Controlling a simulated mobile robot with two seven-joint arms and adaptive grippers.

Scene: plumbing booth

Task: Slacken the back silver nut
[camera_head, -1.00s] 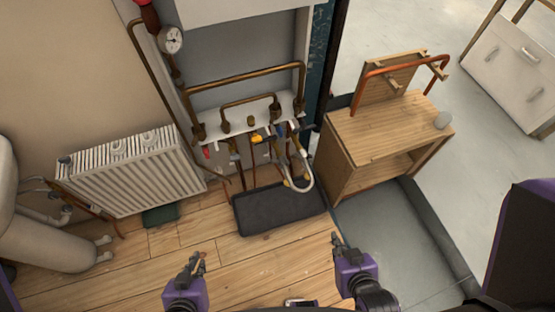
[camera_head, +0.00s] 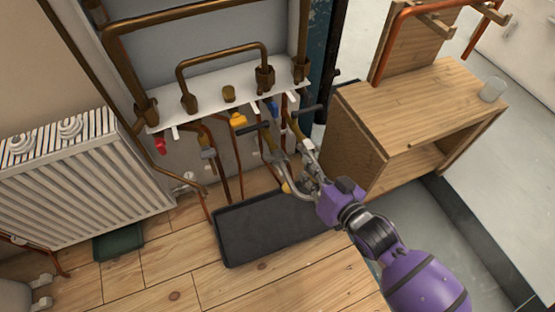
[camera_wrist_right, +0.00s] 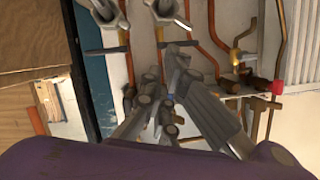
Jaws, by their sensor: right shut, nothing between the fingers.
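Below the white shelf (camera_head: 225,97), a pale hose hangs with silver-grey fittings at its upper ends, one on the left (camera_head: 270,145) and one on the right (camera_head: 305,143). I cannot tell which one is the back nut. Two silver nuts also show at the top of the right wrist view, a left one (camera_wrist_right: 105,14) and a right one (camera_wrist_right: 165,12). My right gripper (camera_head: 306,177) is shut and empty, beside the hose and just below the fittings. Its fingers (camera_wrist_right: 170,75) partly cover the pipework in the wrist view. My left gripper is out of view.
A black tray (camera_head: 245,238) lies on the floor under the pipes. A wooden bench (camera_head: 420,110) with a cup (camera_head: 492,89) stands to the right, close to my right arm. A white radiator (camera_head: 90,185) is on the left.

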